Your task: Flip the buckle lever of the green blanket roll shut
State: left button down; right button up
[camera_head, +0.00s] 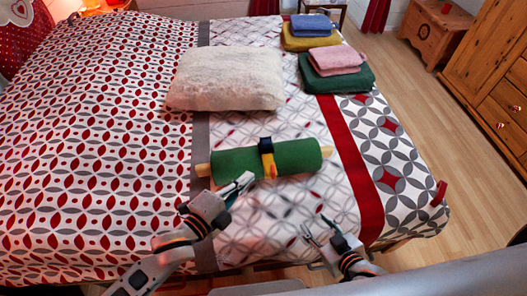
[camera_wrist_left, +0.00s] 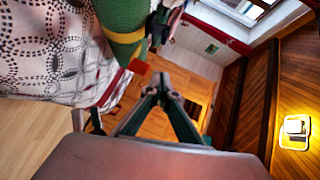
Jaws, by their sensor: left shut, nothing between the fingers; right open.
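The green blanket roll (camera_head: 230,163) lies crosswise on the bed, with pale wooden ends showing. A yellow strap (camera_head: 268,163) wraps its middle, with a dark blue buckle part (camera_head: 265,143) on top and a small orange piece low on the front. Contact is unclear. My right gripper (camera_head: 318,229) is open and empty, in front of the roll.
A cream pillow (camera_head: 228,79) lies behind the roll. Folded blankets, including a dark green one (camera_head: 350,80) and a yellow one (camera_head: 310,43), are stacked at the back right. The patterned bedspread (camera_head: 285,215) is clear in front of the roll.

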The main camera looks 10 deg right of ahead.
pick_arm(q)
send_near(271, 145)
jog(key=d, duration=0.4)
pick_arm(e)
jog(key=shift+s+f+b, duration=0.1)
jog(key=shift+f+b, duration=0.4)
jog(key=shift+f, duration=0.05)
pick_arm(q)
jog(key=w, duration=0.2)
jog(key=w+f, duration=0.1)
jog(key=w, duration=0.1)
jog(key=shift+f, duration=0.15)
jog(key=shift+w, duration=0.15)
